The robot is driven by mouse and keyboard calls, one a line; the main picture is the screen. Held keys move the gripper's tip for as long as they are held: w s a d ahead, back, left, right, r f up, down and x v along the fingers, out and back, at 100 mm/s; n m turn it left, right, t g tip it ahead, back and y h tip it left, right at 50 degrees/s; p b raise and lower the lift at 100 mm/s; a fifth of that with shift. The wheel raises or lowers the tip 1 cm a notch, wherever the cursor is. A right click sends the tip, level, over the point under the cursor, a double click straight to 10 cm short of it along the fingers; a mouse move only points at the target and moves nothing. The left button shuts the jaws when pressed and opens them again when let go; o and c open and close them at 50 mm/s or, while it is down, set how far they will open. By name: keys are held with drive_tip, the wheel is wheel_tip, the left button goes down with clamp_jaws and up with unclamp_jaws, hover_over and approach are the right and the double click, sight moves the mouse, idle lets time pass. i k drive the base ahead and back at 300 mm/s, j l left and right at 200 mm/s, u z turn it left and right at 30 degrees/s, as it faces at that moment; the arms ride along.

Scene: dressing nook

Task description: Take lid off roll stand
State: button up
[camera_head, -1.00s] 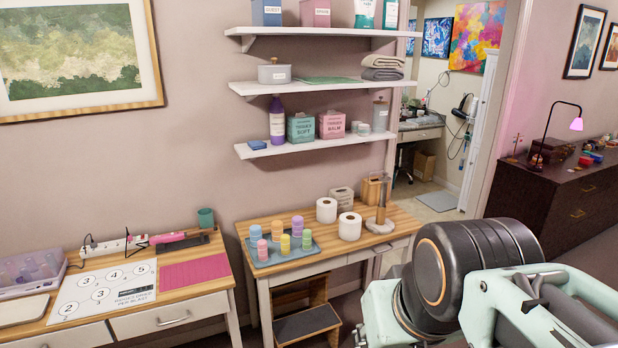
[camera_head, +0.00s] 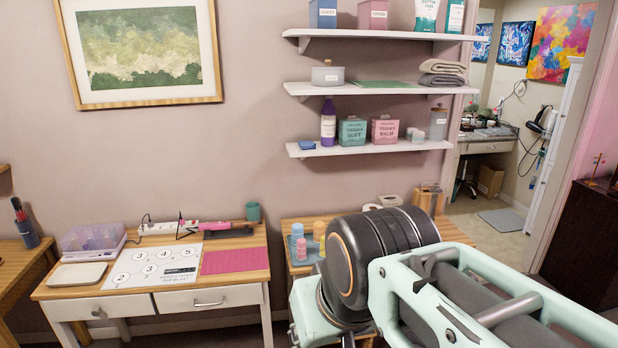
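The roll stand is not visible now; my arm covers that part of the small wooden table (camera_head: 456,232). No separate lid shows on that table. The tops of white paper rolls (camera_head: 390,200) show just above my arm. A wooden box (camera_head: 427,198) stands to their right at the back. My arm's dark and pale green links fill the lower right, but my gripper itself is out of view.
Pastel cups stand on a blue-grey tray (camera_head: 292,247), partly behind my arm. The desk (camera_head: 240,285) at left holds a numbered mat, a pink mat (camera_head: 235,261) and a purple bin (camera_head: 94,240). Wall shelves (camera_head: 375,150) hold a lidded pot (camera_head: 328,75). A doorway opens at right.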

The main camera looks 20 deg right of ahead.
sight(435, 189)
drive_tip(key=i+l, duration=0.2)
drive_tip(key=l, duration=0.4)
drive_tip(key=i+l, duration=0.15)
drive_tip(key=l, duration=0.4)
drive_tip(key=i+l, duration=0.2)
drive_tip(key=l, duration=0.4)
drive_tip(key=i+l, duration=0.15)
drive_tip(key=l, duration=0.4)
drive_tip(key=i+l, duration=0.2)
drive_tip(key=l, duration=0.4)
drive_tip(key=i+l, duration=0.2)
drive_tip(key=l, duration=0.35)
drive_tip(key=i+l, duration=0.15)
drive_tip(key=l, duration=0.45)
drive_tip(key=i+l, duration=0.2)
drive_tip(key=l, duration=0.8)
drive_tip(key=i, duration=0.15)
